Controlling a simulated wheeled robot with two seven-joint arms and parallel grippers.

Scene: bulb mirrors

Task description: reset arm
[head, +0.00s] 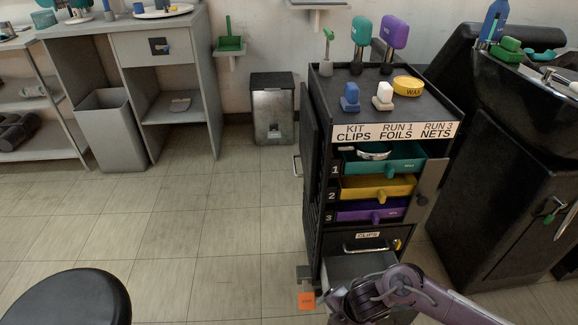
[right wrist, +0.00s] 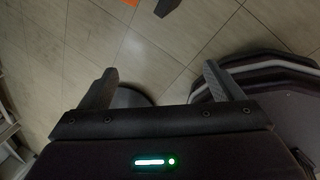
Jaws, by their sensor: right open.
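My right gripper (right wrist: 161,76) shows in the right wrist view with its two fingers wide apart and nothing between them. Tiled floor lies beyond the fingertips. In the head view my right arm comes in at the bottom right, in front of the black trolley (head: 312,180). It covers part of the open bottom drawer (head: 350,268), whose grey inside shows. My left gripper is in neither view.
The trolley holds a teal drawer (head: 405,163), a yellow drawer (head: 400,186) and a purple drawer (head: 352,216). A black stool (head: 68,300) stands front left. A black basin unit (head: 510,180) is at the right. The left-centre floor is clear.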

